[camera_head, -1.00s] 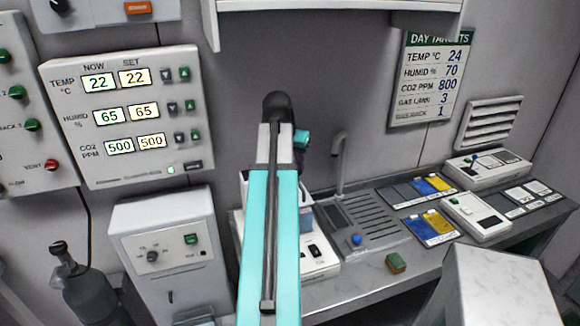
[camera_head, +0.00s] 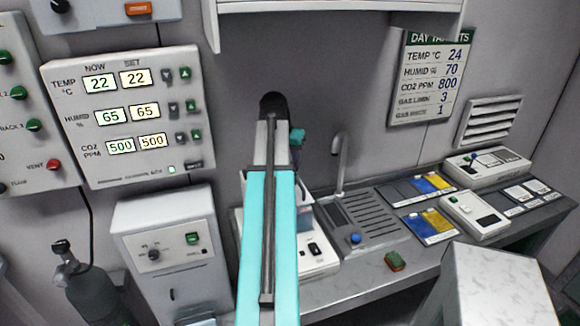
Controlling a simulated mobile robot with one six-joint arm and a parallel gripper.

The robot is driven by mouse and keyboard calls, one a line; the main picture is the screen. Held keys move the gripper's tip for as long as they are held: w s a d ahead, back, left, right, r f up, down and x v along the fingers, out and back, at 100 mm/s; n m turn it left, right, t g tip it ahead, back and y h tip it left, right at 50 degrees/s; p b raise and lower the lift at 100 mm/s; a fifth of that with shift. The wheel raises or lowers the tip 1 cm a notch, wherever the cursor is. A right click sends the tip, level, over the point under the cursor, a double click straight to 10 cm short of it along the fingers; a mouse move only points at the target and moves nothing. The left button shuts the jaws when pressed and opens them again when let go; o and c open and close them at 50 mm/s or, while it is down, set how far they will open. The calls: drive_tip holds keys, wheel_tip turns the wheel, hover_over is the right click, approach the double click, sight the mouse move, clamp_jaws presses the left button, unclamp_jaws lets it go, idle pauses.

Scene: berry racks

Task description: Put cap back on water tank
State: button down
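A small teal piece near the arm's far end is probably part of my wrist. A white device (camera_head: 318,262) stands on the counter, partly behind my arm. A pale, box-like container (camera_head: 305,192) rests on it and may be the water tank; its top is mostly hidden by my arm. A small round blue piece (camera_head: 355,239) sits at the front edge of the drainboard, right of the device. It may be the cap, but it is too small to be sure.
A sink drainboard (camera_head: 370,222) with a grey tap (camera_head: 341,165) lies right of the device. A green and brown block (camera_head: 395,261) sits near the counter's front edge. Blue and yellow packets (camera_head: 430,226) and white devices (camera_head: 475,215) stand farther right. A shelf (camera_head: 335,8) hangs above.

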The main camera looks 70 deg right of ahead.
drive_tip(key=shift+f+p, duration=0.4)
drive_tip(key=shift+f, duration=0.95)
drive_tip(key=c, duration=1.4)
unclamp_jaws()
drive_tip(key=shift+o, duration=0.2)
drive_tip(key=shift+a+r, duration=0.1)
drive_tip(key=shift+r, duration=0.05)
drive_tip(key=b+v, duration=0.2)
drive_tip(key=v, duration=0.9)
drive_tip(key=shift+r, duration=0.35)
drive_tip(key=shift+a, duration=0.15)
